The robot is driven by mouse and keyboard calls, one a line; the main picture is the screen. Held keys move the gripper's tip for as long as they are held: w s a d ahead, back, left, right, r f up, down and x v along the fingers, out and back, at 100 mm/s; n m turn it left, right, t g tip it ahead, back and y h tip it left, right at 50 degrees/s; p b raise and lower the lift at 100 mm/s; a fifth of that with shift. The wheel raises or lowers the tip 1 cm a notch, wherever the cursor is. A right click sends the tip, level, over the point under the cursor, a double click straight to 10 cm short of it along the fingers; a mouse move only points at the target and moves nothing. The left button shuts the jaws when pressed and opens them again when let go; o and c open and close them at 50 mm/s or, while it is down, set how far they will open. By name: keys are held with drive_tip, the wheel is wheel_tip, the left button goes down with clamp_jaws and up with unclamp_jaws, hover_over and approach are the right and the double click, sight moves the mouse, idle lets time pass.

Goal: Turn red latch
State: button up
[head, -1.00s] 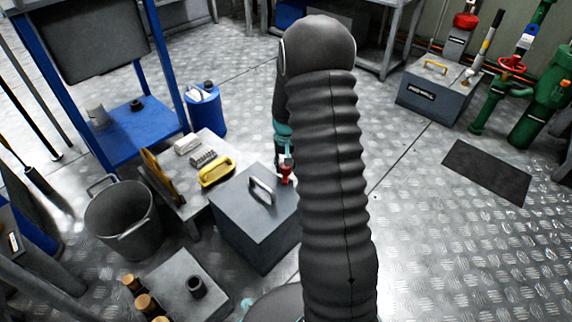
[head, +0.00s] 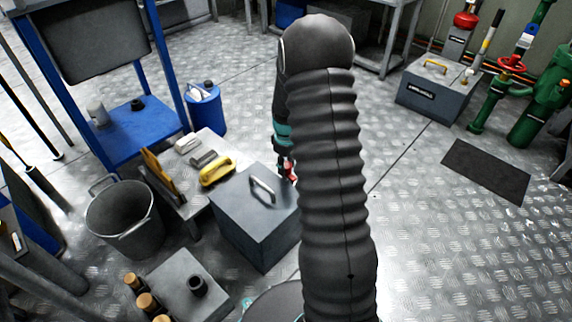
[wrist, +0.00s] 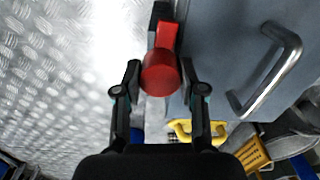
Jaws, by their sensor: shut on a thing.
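The red latch (wrist: 160,72) is at the edge of a grey metal box (wrist: 215,30) in the wrist view. In the head view a small red part of the latch (head: 290,174) shows at the box's (head: 250,222) far right edge, mostly behind my arm. My gripper (wrist: 160,78) has its two fingers on either side of the latch's round red end and is shut on it. In the head view my gripper (head: 284,163) is partly hidden by my arm. The box has a silver handle (wrist: 268,72) on its top.
A low bench (head: 196,207) left of the box carries a yellow-handled tool (head: 217,171). A grey bucket (head: 125,222) and a blue canister (head: 205,110) stand nearby. Open metal floor (head: 445,235) lies to the right, with a dark mat (head: 487,171).

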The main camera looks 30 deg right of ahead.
drive_tip(key=shift+n, duration=0.6)
drive_tip(key=o, duration=1.1)
drive_tip(key=shift+o, duration=0.2)
wheel_tip(320, 180, up, 12)
